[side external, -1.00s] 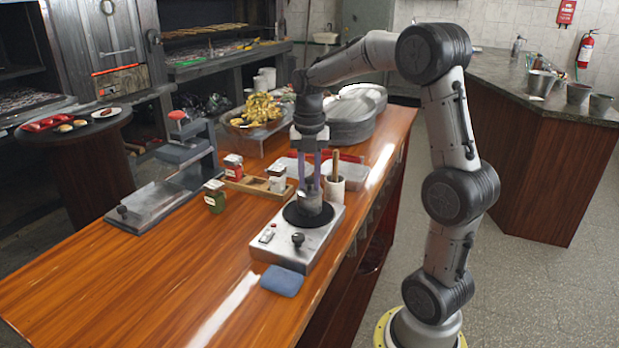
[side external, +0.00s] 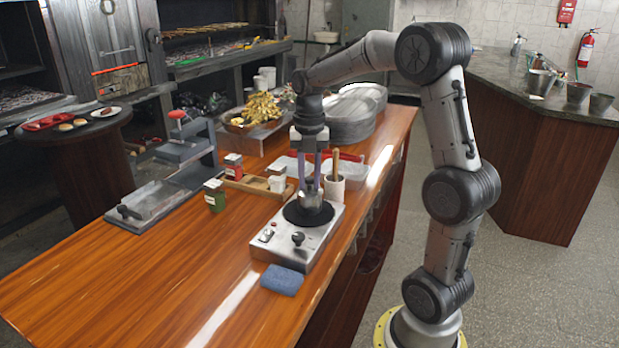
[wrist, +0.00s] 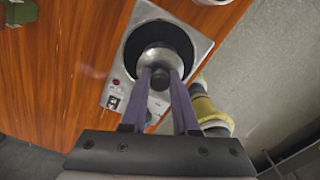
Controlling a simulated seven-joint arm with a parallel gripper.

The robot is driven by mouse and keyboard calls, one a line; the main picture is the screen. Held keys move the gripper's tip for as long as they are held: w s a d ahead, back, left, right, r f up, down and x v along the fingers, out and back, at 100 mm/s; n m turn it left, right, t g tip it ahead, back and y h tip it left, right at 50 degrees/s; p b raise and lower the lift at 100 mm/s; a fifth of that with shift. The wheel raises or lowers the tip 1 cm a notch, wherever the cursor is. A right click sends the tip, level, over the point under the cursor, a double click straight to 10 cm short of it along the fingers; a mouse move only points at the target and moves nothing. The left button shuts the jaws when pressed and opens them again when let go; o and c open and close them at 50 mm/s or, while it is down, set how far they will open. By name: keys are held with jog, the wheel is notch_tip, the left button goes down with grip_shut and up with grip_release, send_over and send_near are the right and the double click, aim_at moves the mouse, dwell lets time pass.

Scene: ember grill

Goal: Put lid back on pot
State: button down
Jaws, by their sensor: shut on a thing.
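A small silver pot (side external: 311,207) stands on the round black plate of a hot plate (side external: 291,252). My gripper (side external: 312,184) is directly above the pot and points straight down. Its two purple fingers are shut on the small lid at the pot's top. In the wrist view my gripper (wrist: 161,76) closes over a shiny round metal top (wrist: 158,56), with the black burner around it. The lid and pot blend together, so I cannot tell whether the lid touches the rim all around.
A white holder (side external: 334,187) with a wooden-handled tool stands close to the right of the pot. A wooden tray (side external: 250,188) with jars is at the left. A blue sponge (side external: 282,280) lies in front. The table's left front is clear.

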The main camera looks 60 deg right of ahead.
dwell(0.4)
jog(key=shift+c, duration=0.6)
grip_release()
jog(key=shift+r, duration=3.5)
grip_shut()
jog(key=shift+f, duration=0.7)
